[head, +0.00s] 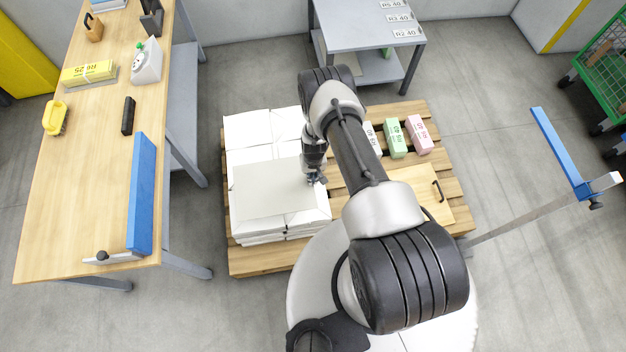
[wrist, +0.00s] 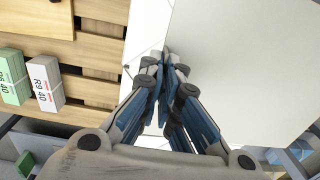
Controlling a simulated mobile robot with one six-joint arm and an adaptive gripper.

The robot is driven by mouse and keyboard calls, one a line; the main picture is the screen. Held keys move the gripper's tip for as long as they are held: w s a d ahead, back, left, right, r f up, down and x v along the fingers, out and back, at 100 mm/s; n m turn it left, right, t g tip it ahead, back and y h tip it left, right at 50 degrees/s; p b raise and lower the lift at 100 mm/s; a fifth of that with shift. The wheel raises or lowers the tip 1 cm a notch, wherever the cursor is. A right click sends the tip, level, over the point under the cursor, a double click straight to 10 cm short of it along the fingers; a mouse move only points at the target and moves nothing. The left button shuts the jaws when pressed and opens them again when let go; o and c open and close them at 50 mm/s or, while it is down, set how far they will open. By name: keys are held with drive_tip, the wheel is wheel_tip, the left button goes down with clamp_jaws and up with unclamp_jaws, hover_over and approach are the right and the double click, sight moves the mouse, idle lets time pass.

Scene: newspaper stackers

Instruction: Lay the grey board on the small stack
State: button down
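The grey board (head: 265,190) is a broad pale sheet over the white paper stacks (head: 248,133) on the wooden pallet; it fills much of the wrist view (wrist: 240,65). It looks roughly level, over the front part of the stacks. I cannot tell whether it rests on them or hangs just above. My gripper (head: 316,178) is at the board's right edge in the head view. In the wrist view its fingers (wrist: 172,62) are close together, pinching the board's edge. The board hides most of the paper under it; layered sides show below its front edge.
White, green (head: 394,138) and pink (head: 419,135) labelled blocks stand on the pallet (head: 245,262). A wooden board with a black handle (head: 425,190) lies at its right. A workbench (head: 85,200) with tools stands left, a grey table (head: 365,35) behind. Floor between is clear.

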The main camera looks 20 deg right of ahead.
drive_tip(key=shift+s+d+f, duration=0.1)
drive_tip(key=shift+s+f, duration=0.05)
drive_tip(key=shift+f, duration=0.75)
wheel_tip(320, 180, down, 6)
drive_tip(key=b, duration=0.6)
drive_tip(key=shift+s+r, duration=0.1)
drive_tip(key=shift+r, duration=0.15)
drive_tip(key=shift+f, duration=1.7)
drive_tip(key=c, duration=1.7)
unclamp_jaws()
